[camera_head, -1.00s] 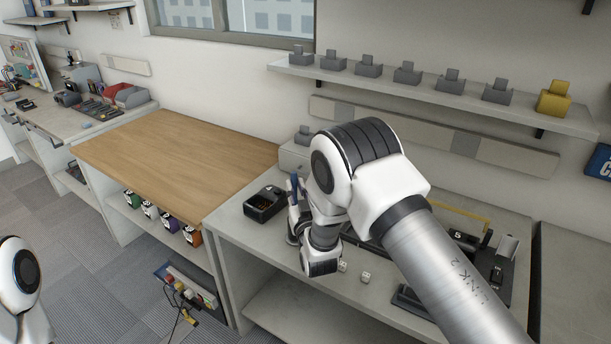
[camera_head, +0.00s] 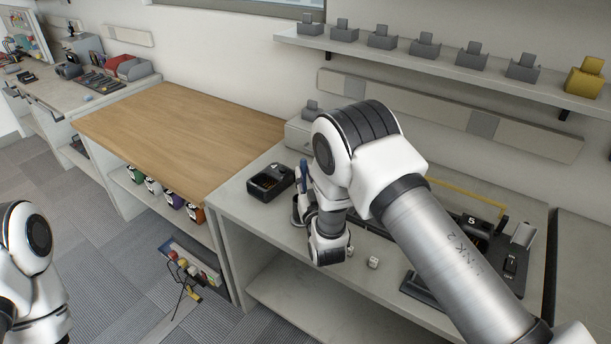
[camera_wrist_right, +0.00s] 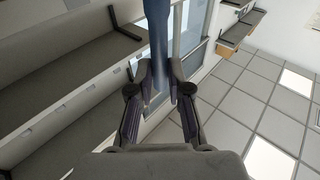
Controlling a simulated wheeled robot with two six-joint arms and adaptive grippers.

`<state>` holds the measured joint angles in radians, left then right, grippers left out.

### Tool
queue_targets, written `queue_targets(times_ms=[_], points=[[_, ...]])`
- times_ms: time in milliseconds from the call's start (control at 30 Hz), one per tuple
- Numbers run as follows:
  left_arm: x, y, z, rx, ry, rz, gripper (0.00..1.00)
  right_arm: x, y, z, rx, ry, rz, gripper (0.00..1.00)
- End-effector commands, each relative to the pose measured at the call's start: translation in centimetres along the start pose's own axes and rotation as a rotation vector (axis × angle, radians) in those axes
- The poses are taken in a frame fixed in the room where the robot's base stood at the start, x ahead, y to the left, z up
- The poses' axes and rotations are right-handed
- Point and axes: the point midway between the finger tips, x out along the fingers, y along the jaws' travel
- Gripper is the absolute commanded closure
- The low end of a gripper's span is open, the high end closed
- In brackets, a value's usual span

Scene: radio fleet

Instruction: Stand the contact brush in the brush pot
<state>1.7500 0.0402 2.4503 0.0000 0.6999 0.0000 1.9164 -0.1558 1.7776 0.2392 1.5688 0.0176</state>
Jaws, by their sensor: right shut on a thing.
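My right gripper (camera_wrist_right: 160,88) is shut on a blue handle, which I take as the contact brush (camera_wrist_right: 157,32). In the right wrist view the handle runs from between the fingertips to the top edge of the picture. In the head view a small blue part of the brush (camera_head: 303,173) shows just left of my right arm, above the bench. The fingers are mostly hidden by my own wrist there. I cannot clearly make out the brush pot; a small grey shape beside my wrist is too covered to tell. My left arm shows at the left edge, without its gripper.
A shelf (camera_head: 440,62) with several grey holders and a yellow one (camera_head: 584,80) hangs behind. The wooden worktop (camera_head: 180,135) is clear.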

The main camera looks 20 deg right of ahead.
Motion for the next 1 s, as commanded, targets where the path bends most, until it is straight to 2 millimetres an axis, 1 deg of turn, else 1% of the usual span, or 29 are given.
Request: queue_targets(times_ms=[33, 133, 167, 200, 233, 533, 667, 700, 733, 767, 1000], points=[[0.3, 0.0, 0.0, 0.0, 0.0, 0.0, 0.6, 0.0, 0.0, 0.3, 0.0, 0.0, 0.0, 1.0], [0.2, 0.0, 0.0, 0.0, 0.0, 0.0, 0.6, 0.0, 0.0, 0.2, 0.0, 0.0, 0.0, 1.0], [0.2, 0.0, 0.0, 0.0, 0.0, 0.0, 0.6, 0.0, 0.0, 0.2, 0.0, 0.0, 0.0, 0.79], [0.2, 0.0, 0.0, 0.0, 0.0, 0.0, 0.6, 0.0, 0.0, 0.2, 0.0, 0.0, 0.0, 0.65], [0.2, 0.0, 0.0, 0.0, 0.0, 0.0, 0.6, 0.0, 0.0, 0.2, 0.0, 0.0, 0.0, 0.57], [0.1, 0.0, 0.0, 0.0, 0.0, 0.0, 0.6, 0.0, 0.0, 0.1, 0.0, 0.0, 0.0, 0.57], [-1.4, 0.0, 0.0, 0.0, 0.0, 0.0, 0.6, 0.2, 0.0, -1.4, 0.0, 0.001, 0.0, 0.57], [-1.2, 0.0, 0.0, 0.0, 0.001, 0.0, 0.6, -0.2, 0.0, -1.2, -0.001, -0.002, -0.001, 0.57], [-0.4, 0.0, -0.1, 0.0, 0.002, 0.0, 0.6, -1.0, -0.1, -0.6, -0.001, -0.003, -0.002, 0.57], [-0.1, 0.0, -0.1, 0.0, 0.002, 0.0, 0.6, -1.8, -0.1, -0.5, -0.001, -0.004, -0.003, 0.57], [1.9, 0.0, 0.0, 0.0, 0.0, 0.0, 0.6, -8.4, -0.1, -0.5, -0.003, -0.003, -0.004, 0.57]])
